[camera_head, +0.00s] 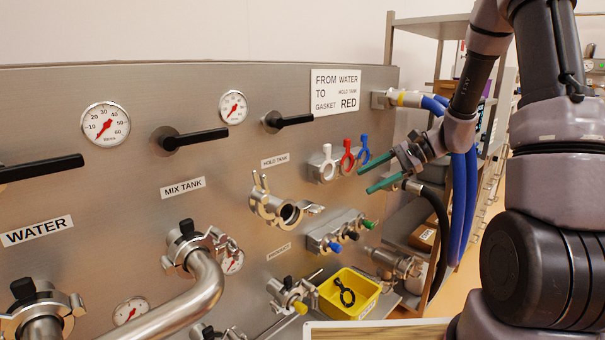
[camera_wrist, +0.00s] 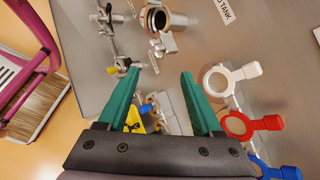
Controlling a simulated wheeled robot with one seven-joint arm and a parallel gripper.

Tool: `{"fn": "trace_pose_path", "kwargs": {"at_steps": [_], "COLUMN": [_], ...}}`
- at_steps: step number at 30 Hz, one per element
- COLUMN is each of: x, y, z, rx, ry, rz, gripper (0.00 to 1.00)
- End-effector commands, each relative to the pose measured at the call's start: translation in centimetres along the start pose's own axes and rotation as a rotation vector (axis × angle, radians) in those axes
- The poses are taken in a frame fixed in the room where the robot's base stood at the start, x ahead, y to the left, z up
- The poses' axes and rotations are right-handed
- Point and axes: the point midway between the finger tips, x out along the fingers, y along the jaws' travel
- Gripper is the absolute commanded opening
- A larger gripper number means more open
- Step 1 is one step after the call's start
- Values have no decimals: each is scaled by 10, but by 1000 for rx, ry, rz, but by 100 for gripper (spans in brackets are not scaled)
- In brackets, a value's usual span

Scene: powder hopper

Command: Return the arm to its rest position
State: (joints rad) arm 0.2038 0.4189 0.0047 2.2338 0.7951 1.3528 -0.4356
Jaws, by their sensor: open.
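My gripper (camera_head: 368,179) has green fingers and is open and empty. My arm reaches in from the right of the head view.
The hold tank port (camera_head: 285,211) is open. A yellow bin (camera_head: 349,293) holds a black clamp (camera_head: 344,292). Blue hoses (camera_head: 459,205) hang beside my forearm. A steel shelf (camera_head: 425,25) stands behind.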

Motion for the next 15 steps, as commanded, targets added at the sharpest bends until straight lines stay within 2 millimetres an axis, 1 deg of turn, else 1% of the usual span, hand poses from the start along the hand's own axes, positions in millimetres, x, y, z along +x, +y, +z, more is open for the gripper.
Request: {"fn": "trace_pose_path", "kwargs": {"at_steps": [1,6,9,15], "x": [-8,-33,-48,-81], "y": [0,11,19,37], "z": [18,63,87,127], "rx": [-55,-215,-309,-495], "ry": [31,145,222,396], "rz": [28,131,183,261], "gripper": [67,67,67,67]}}
